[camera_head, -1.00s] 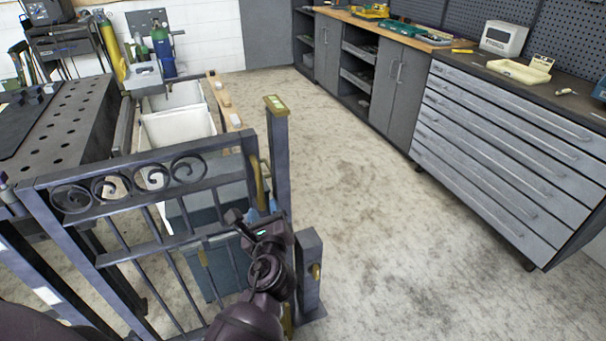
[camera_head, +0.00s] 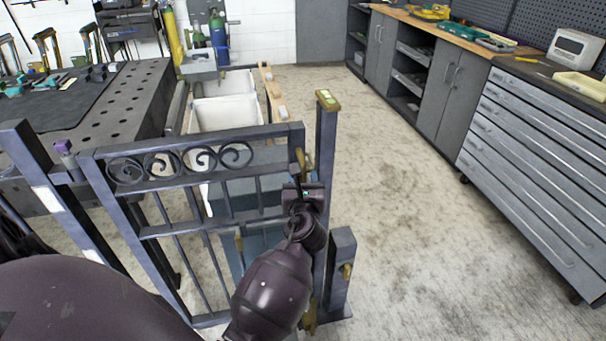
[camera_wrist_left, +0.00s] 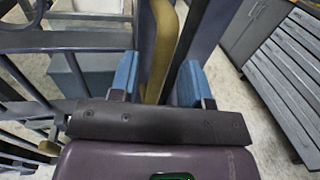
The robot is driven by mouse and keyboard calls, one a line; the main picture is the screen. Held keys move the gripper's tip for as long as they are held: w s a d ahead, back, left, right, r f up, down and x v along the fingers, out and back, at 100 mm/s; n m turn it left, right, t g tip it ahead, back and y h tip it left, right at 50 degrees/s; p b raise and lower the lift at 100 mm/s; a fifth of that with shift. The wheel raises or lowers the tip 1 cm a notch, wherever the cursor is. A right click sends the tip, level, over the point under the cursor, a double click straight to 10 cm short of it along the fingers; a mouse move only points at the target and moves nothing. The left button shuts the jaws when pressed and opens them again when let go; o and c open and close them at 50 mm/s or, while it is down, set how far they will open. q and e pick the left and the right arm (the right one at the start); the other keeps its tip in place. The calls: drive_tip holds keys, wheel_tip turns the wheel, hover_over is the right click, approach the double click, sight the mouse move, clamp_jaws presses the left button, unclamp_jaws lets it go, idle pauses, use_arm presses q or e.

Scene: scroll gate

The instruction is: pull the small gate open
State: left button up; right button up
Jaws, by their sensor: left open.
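The small gate (camera_head: 195,180) is a dark blue-grey metal frame with scrolls under its top rail and thin vertical bars. Its right edge stands close beside a tall post (camera_head: 326,140) with a brass-coloured cap. A brass-coloured upright handle (camera_head: 301,161) is on the gate's right side. My left gripper (camera_head: 306,188) is at this handle, its fingers mostly hidden by my wrist in the head view. In the left wrist view, the blue fingers of the gripper (camera_wrist_left: 160,78) are apart, with the handle (camera_wrist_left: 163,35) between them. Contact cannot be told. My right gripper is not in view.
A short post (camera_head: 341,265) with a brass-coloured fitting stands right of the gate. A perforated metal table (camera_head: 130,95) and white bins (camera_head: 222,112) are behind the gate. A grey drawer cabinet (camera_head: 530,150) lines the right. The floor between is clear.

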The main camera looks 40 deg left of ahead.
use_arm(q)
drive_tip(key=shift+x, duration=1.1)
drive_tip(key=shift+c, duration=0.2)
clamp_jaws()
